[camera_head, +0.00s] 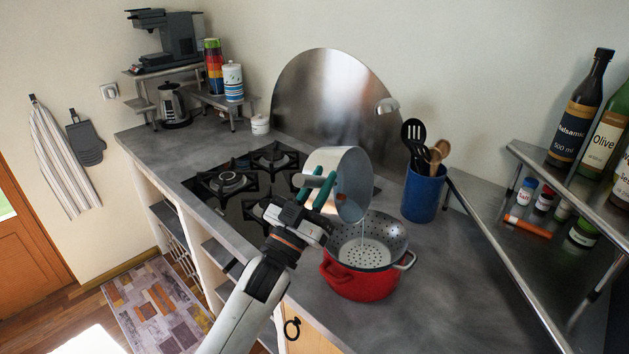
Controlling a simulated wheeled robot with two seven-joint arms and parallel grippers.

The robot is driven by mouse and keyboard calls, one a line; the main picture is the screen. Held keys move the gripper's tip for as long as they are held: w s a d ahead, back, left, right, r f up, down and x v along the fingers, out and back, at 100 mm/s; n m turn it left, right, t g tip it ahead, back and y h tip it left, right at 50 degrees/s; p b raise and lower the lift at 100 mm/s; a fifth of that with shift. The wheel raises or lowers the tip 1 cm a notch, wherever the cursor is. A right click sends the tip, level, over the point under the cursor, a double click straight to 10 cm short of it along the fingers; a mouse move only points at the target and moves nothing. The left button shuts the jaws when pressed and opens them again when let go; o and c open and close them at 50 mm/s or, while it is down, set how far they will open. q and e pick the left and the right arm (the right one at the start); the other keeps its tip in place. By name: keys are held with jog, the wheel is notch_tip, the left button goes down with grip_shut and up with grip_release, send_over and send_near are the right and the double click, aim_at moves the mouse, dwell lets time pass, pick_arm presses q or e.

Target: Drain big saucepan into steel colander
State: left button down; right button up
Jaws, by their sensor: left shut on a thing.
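The steel colander (393,232) has a perforated wall and sits in a red pot (361,285) on the counter, below the saucepan. The inside of the colander that shows looks empty. My right gripper is not in view.
A gas hob (232,182) lies left of the saucepan. A blue utensil holder (421,194) stands close behind and right of the colander. A metal shelf (515,258) with bottles and jars is at the right. Counter right of the red pot (450,300) is clear.

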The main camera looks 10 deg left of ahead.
pick_arm(q)
jog(key=shift+s+d+f+m+g+h+p, duration=0.8)
jog(key=shift+s+d+m+g+h, duration=1.15)
jog(key=shift+d+m, duration=1.5)
jog(key=shift+s+d+f+m+g+h+p, duration=0.45)
jog(key=shift+s+d+f+m+g+h, duration=0.85)
jog(key=shift+d+m+g, duration=2.15)
jog(key=shift+w+a+r+n+t+y+p, duration=0.2)
jog(key=shift+w+a+r+n+t+y, duration=1)
jog(key=shift+a+n+t, duration=0.8)
jog(key=shift+w+a+r+n+t+y+p, duration=0.15)
jog(key=shift+w+a+r+n+t+y, duration=1.05)
jog(key=shift+a+n, duration=1.35)
jog(key=shift+w+a+r+n+t+y+p, duration=0.2)
jog(key=shift+w+a+r+n+t+y, duration=0.5)
jog(key=shift+a+r+n+t, duration=1.15)
jog(key=w+a+n+t+y+p, duration=0.2)
jog(key=w+a+n+y+p, duration=0.3)
jog(key=a+n+y, duration=0.5)
jog(key=shift+r+n+p, duration=0.3)
jog(key=shift+n, duration=1.9)
